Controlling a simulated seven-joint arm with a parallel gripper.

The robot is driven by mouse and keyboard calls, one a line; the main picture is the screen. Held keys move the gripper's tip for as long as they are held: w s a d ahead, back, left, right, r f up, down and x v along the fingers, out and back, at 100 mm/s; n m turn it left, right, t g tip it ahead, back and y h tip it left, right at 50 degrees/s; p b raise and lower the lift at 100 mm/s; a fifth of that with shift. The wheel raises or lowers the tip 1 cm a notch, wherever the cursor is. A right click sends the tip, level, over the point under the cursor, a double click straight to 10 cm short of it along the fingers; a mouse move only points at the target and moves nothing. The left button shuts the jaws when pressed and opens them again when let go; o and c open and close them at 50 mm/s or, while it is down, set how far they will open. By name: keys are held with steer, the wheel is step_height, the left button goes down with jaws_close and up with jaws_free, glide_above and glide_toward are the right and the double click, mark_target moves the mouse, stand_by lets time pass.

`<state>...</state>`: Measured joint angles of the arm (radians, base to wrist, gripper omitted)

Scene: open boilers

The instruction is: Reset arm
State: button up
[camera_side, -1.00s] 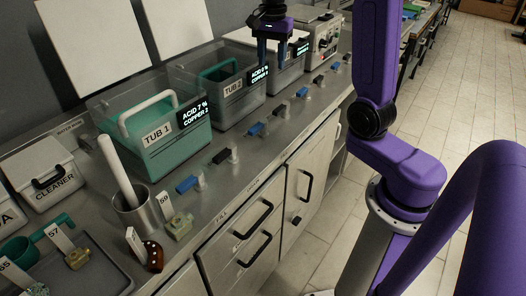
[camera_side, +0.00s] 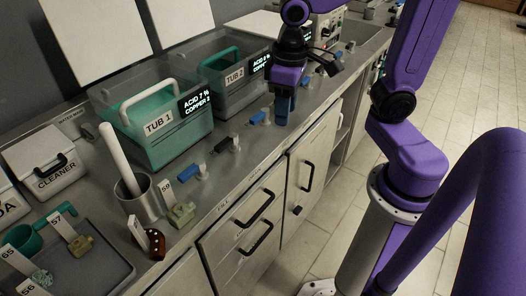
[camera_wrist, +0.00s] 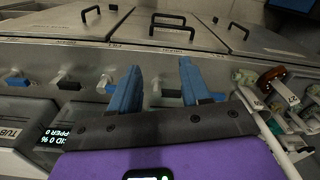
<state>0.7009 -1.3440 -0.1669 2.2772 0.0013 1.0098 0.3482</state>
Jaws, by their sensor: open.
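My gripper (camera_side: 284,106) hangs in the air near the front edge of the counter, in front of Tub 2 (camera_side: 232,88), with its blue fingers pointing down. In the wrist view my gripper (camera_wrist: 160,88) shows its two blue fingers spread apart with nothing between them. Below and beyond the fingers lie the counter edge and the cabinet fronts (camera_wrist: 150,35).
Along the counter front sit blue and black valve handles (camera_side: 188,172). A metal cup with a white rod (camera_side: 138,205), a cleaner box (camera_side: 50,170) and a tray (camera_side: 105,262) stand at left. Floor right is clear.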

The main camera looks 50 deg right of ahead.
steer(key=s+f+n, duration=0.2)
steer(key=s+n, duration=0.7)
steer(key=s, duration=0.3)
steer(key=shift+a+f, duration=0.2)
steer(key=shift+f, duration=0.15)
stand_by(0.7)
